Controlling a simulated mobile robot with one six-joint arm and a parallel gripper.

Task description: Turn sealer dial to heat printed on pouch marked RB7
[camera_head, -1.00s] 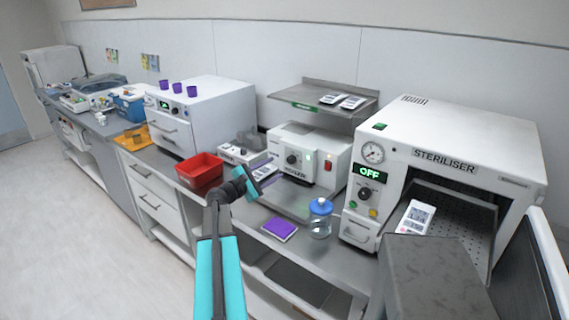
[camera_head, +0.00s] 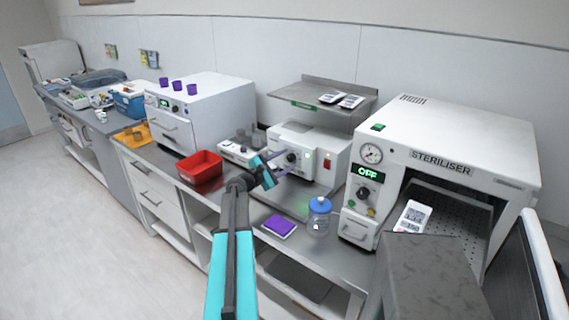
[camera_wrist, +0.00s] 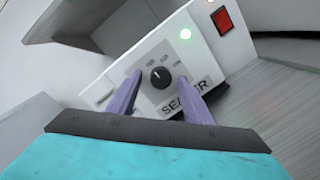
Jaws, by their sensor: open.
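The sealer (camera_head: 318,150) is a white box under the shelf, with a black dial (camera_head: 291,157), a lit green lamp and a red switch on its front. In the wrist view the dial (camera_wrist: 160,77) sits on a grey panel with small markings too blurred to read, above the word SEALER. My gripper (camera_wrist: 158,92) is open, its purple fingers on either side of the dial in that view; I cannot tell whether they touch it. A white printed pouch (camera_head: 412,217) lies at the steriliser opening, and more pouches (camera_head: 341,100) lie on the shelf. No RB7 mark is readable.
The steriliser (camera_head: 440,150) stands right of the sealer. A blue-capped jar (camera_head: 319,216) and a purple pad (camera_head: 278,227) are on the counter in front. A red bin (camera_head: 201,168) is left of my gripper. The metal shelf (camera_head: 330,93) hangs above the sealer.

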